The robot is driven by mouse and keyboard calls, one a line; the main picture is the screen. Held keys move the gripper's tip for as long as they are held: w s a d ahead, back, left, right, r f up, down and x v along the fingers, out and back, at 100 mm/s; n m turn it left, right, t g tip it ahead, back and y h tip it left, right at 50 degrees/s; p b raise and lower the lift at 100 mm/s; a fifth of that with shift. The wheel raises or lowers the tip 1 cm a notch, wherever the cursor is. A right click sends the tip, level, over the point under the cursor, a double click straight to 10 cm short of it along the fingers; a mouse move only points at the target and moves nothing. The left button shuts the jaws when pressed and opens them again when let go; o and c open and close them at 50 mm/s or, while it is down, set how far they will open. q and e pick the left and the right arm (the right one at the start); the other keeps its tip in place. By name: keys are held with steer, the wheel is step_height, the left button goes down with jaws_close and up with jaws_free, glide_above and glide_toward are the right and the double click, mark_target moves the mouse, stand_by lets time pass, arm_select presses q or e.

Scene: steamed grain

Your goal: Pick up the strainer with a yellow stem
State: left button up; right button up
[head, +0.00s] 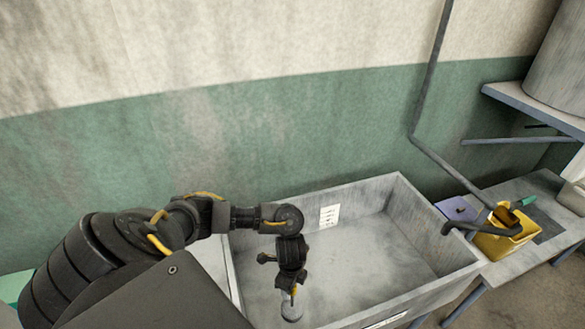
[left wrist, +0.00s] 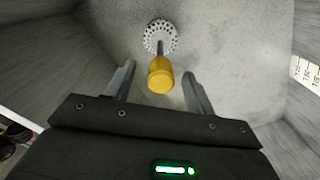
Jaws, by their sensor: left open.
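The strainer has a yellow stem (left wrist: 160,75) and a round, perforated metal head (left wrist: 160,37). It is in the big grey basin, and its pale head also shows in the head view (head: 291,312), near the bottom edge. My left gripper (head: 292,287) points down into the basin, right above the strainer. In the left wrist view its two fingers are spread, with the yellow stem's end in the gap between their tips. I cannot tell whether a finger touches the stem. My right gripper is not in view.
The grey basin (head: 452,259) has high walls around the strainer, with a paper label on its back wall. A side table at the right holds a yellow container (head: 492,245) and a purple item (head: 456,208). A pipe runs down the wall. The basin's right part is clear.

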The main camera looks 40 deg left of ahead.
arm_select(q)
glide_above(292, 302)
steer(key=f, duration=0.5)
steer(key=shift+w+a, duration=0.1)
steer(key=shift+a, duration=0.15)
jaws_close()
